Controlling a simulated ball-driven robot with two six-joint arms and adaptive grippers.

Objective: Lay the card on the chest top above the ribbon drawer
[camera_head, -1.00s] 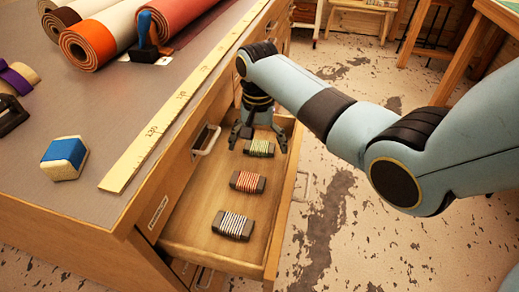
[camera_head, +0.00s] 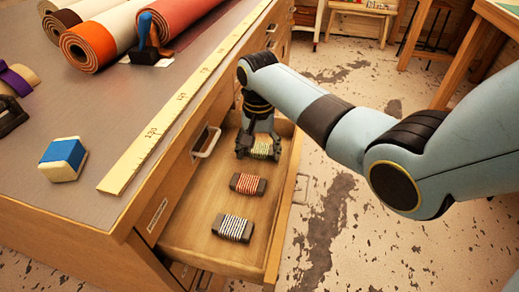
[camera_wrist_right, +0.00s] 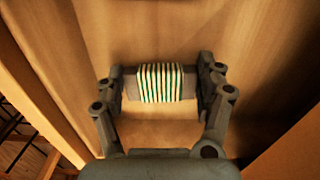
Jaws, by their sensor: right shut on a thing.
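The open ribbon drawer (camera_head: 192,222) holds three dark cards wound with striped ribbon. The far card is green-striped (camera_head: 262,151); it also shows in the right wrist view (camera_wrist_right: 160,83). The grey chest top (camera_head: 105,118) lies to the left of the drawer. My left gripper is out of view.
A wooden ruler (camera_head: 150,150) lies along the chest top's edge above the drawer. A blue-and-cream block (camera_head: 63,160), a blue-handled stamp (camera_head: 146,45) and several rolls (camera_head: 85,50) are on the top. The drawer handle (camera_head: 207,142) sticks out. Bare chest top lies between block and ruler.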

